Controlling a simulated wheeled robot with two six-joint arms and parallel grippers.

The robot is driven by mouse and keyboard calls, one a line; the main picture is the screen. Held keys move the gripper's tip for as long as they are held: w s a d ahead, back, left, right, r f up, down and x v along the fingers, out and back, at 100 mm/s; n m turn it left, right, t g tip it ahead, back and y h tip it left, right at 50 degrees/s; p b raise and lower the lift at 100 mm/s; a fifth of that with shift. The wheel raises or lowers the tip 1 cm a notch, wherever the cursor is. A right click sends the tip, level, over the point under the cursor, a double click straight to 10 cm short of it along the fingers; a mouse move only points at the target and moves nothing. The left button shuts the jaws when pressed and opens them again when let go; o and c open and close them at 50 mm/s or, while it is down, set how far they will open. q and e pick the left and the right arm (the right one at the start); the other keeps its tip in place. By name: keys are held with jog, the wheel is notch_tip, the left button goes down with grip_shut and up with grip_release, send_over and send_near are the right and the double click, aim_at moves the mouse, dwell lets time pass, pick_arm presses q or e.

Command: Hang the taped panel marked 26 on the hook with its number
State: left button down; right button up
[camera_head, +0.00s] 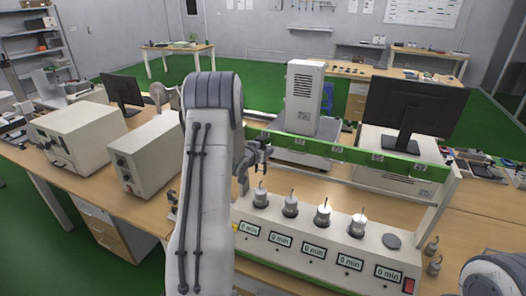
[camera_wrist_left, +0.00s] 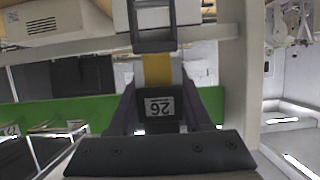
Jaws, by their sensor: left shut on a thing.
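My left gripper (camera_head: 262,157) is in front of the left part of the green rail (camera_head: 345,154). In the left wrist view my left gripper (camera_wrist_left: 160,118) is shut on a dark panel with a white label reading 26 (camera_wrist_left: 160,107), upside down in that picture. A yellow strip (camera_wrist_left: 157,68) runs from the panel to a grey and black part (camera_wrist_left: 153,30). I cannot make out the panel in the head view. The rail carries several small white number labels (camera_head: 378,158), too small to read surely; its hooks are not clear. My right gripper is out of view.
A white timer box (camera_head: 330,247) with "0 min" displays and several metal cylinders stands below the rail. White instruments (camera_head: 85,138) stand at left. A grey tower (camera_head: 304,95) and a monitor (camera_head: 412,108) stand behind the rail.

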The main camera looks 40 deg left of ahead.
pick_arm(q)
jog(key=shift+f, duration=0.15)
jog(key=shift+f+b, duration=0.4)
jog(key=shift+b, duration=0.15)
jog(key=shift+f+b, duration=0.25)
jog(key=shift+b, duration=0.05)
dwell(0.3)
jog(key=shift+c, duration=1.2)
grip_release()
